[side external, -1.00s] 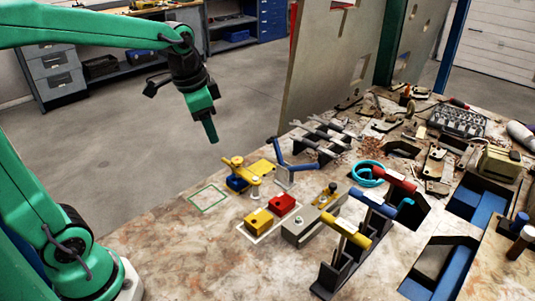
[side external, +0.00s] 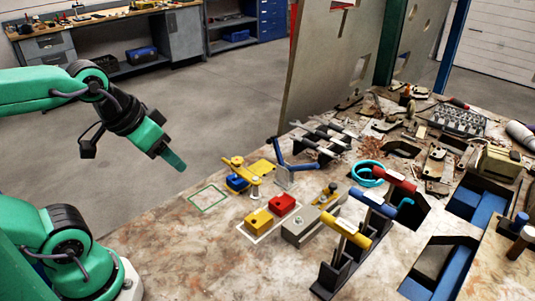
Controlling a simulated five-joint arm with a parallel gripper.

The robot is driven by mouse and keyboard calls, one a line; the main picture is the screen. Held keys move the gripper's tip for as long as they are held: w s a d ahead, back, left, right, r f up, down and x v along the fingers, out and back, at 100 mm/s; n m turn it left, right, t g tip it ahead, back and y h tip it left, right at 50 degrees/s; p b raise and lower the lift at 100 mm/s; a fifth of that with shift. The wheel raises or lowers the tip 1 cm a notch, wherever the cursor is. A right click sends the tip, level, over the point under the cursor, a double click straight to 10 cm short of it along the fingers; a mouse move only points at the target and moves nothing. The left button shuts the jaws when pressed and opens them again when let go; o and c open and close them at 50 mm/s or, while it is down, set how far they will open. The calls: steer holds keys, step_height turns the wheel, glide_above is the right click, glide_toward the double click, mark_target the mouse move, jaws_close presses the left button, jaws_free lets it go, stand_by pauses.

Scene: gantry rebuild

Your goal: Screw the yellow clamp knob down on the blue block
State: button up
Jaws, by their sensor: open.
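The blue block (side external: 236,183) sits on the table near its back-left edge, beside the green outlined square. A yellow clamp bar lies over it, with the yellow clamp knob (side external: 236,161) at its upper end above the block. Whether the knob is tight cannot be told. A pale post stands under the bar's other end. My gripper (side external: 178,163) hangs in the air to the left of the block and apart from it, tilted down to the right. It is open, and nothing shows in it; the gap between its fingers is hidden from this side.
A green outlined square (side external: 209,199) on the table is empty. A yellow block (side external: 258,219) and a red block (side external: 282,205) stand near a grey vise-like block (side external: 305,226). A blue angled bracket (side external: 284,160) stands close right of the clamp. A rack holds yellow-, blue- and red-handled tools. The front-left table is clear.

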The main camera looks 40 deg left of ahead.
steer(key=shift+w+r, duration=0.1)
steer(key=shift+w, duration=0.05)
stand_by(0.4)
steer(key=n+g, duration=0.5)
steer(key=g, duration=0.1)
glide_above(237, 160)
step_height(237, 160, down, 9)
steer(key=shift+r, duration=0.1)
steer(key=shift+f, duration=3.9)
steer(key=c, duration=0.8)
